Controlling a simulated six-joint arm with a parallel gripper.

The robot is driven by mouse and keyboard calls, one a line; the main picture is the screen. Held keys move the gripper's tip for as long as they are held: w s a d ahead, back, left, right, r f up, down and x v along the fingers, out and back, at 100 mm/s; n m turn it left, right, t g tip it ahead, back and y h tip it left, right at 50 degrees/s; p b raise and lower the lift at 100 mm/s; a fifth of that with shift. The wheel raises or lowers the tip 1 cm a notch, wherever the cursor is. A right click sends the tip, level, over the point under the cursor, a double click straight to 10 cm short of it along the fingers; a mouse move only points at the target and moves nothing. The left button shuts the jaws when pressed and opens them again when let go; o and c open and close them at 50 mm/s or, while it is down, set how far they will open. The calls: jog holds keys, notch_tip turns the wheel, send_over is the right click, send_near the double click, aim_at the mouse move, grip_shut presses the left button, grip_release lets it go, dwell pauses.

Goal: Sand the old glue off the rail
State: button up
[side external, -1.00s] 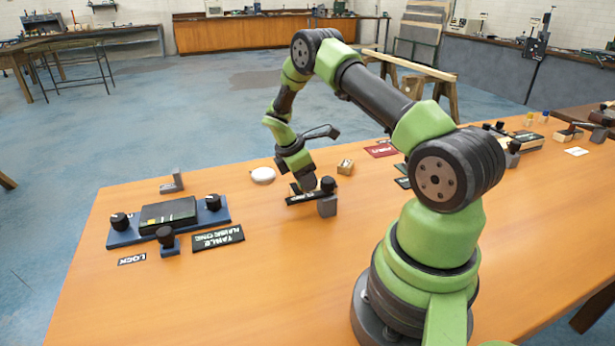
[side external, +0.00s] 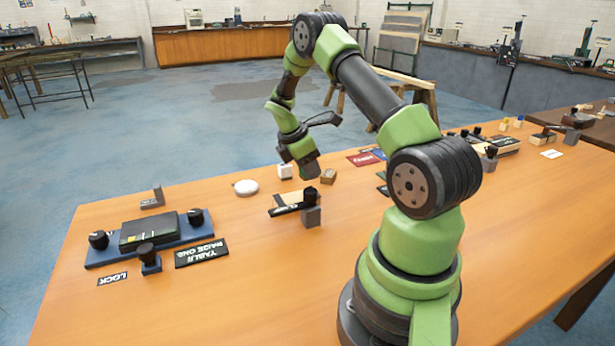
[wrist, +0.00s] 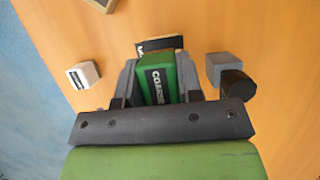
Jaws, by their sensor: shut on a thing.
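My gripper (side external: 305,172) is raised a little above the table in the side view, beside a small pale wooden holder (side external: 296,199) with a black label. In the wrist view my gripper (wrist: 162,82) is shut on a green block (wrist: 160,85) marked COARSE, held between both fingers. The block is hard to make out in the side view. I cannot pick out the rail or any old glue with certainty.
A grey block with a black knob (side external: 311,215) stands close beside the holder. A white block (side external: 285,171), a white disc (side external: 246,187) and a small wooden block (side external: 328,176) are nearby. A blue table control unit (side external: 150,237) sits at left.

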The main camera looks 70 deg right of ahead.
jog(key=shift+r, duration=1.75)
jog(key=shift+a, duration=0.1)
jog(key=w+a+r+m+y, duration=0.1)
jog(key=a+r+m, duration=0.1)
jog(key=a, duration=0.7)
jog(key=a+r+m+g+y, duration=0.1)
jog(key=a+m, duration=0.3)
jog(key=a, duration=0.5)
jog(key=w+a+r+m+y, duration=0.1)
jog(key=a+r+m, duration=0.2)
jog(key=a, duration=0.6)
jog(key=shift+w+a+r, duration=0.3)
jog(key=shift+r, duration=0.15)
jog(key=shift+d, duration=0.1)
